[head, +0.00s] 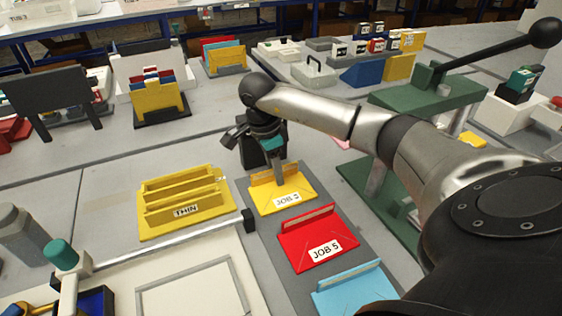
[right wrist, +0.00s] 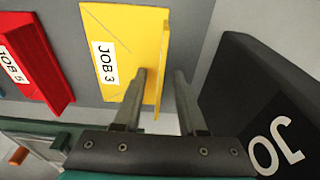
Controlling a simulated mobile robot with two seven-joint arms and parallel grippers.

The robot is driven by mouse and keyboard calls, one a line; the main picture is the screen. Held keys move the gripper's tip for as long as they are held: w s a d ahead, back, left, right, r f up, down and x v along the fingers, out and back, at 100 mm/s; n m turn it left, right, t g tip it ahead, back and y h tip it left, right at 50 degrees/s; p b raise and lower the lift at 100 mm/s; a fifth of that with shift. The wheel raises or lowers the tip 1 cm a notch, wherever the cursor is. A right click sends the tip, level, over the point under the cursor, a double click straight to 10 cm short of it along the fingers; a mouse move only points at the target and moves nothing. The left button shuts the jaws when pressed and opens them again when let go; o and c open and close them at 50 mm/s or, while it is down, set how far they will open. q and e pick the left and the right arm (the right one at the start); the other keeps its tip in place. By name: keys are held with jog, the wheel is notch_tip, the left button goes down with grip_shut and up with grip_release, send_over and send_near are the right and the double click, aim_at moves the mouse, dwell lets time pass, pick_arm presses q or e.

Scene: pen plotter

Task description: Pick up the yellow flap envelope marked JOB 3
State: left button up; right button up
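The yellow flap envelope marked JOB 3 (head: 290,199) lies on a dark grey strip in the head view, its upright flap at the far edge. In the right wrist view the yellow envelope (right wrist: 125,40) shows its label clearly, with the flap along its right side. My right gripper (head: 279,182) is at that flap, pointing down. In the right wrist view its two fingers (right wrist: 165,78) stand apart, with the flap's edge between them and a gap to the right finger. It holds nothing. My left gripper is not in view.
The red JOB 5 envelope (head: 318,242) and a blue envelope (head: 350,289) lie nearer on the strip. A yellow THIN rack (head: 185,212) stands left. A black block (right wrist: 255,100) with white letters is close beside the right finger. A green lever press (head: 430,95) stands right.

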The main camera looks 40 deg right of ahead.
grip_shut()
jog(key=shift+r, duration=0.1)
dwell(0.5)
